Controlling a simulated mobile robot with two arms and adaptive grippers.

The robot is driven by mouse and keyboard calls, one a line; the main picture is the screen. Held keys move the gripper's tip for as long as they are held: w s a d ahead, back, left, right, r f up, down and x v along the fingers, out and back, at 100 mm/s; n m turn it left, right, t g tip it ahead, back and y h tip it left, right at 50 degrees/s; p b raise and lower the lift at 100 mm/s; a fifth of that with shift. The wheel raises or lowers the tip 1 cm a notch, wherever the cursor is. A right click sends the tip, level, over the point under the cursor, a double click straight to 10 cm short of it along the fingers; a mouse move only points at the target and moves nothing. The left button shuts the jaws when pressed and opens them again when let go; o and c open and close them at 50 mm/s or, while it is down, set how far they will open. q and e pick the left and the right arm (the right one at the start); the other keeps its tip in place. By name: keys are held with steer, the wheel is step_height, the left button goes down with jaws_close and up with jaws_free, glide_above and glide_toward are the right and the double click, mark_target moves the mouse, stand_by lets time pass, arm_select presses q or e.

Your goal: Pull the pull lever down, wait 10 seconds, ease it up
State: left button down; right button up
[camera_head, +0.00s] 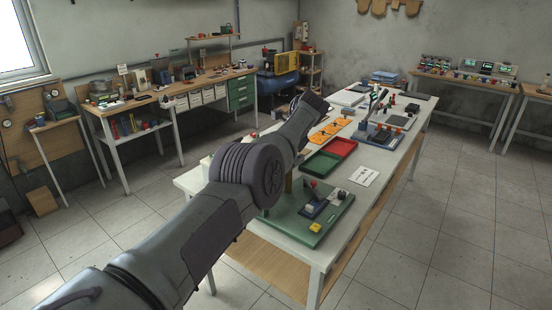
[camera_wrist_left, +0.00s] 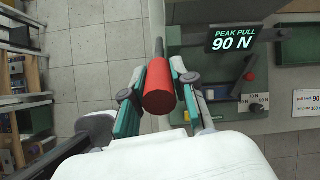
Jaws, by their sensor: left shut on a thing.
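The pull lever's red cylindrical grip (camera_wrist_left: 159,88) shows in the left wrist view on the end of a grey rod. My left gripper (camera_wrist_left: 158,75) is shut on it, with one finger on each side. Beside it is a grey-green panel with a dark display (camera_wrist_left: 233,40) reading "PEAK PULL 90 N". My right gripper is in neither view.
A small red lever (camera_wrist_left: 250,80) and a dark knob (camera_wrist_left: 256,107) are on the panel. In the head view, a white table (camera_head: 407,150) holds a red tray (camera_head: 338,147), a white card (camera_head: 364,175) and other devices. Tiled floor (camera_head: 440,210) is open on the right.

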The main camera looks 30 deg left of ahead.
arm_select(q)
steer(key=shift+f, duration=0.1)
steer(key=c, duration=0.9)
jaws_free()
steer(key=shift+a, duration=0.1)
steer(key=v, duration=1.2)
steer(key=shift+f, duration=0.1)
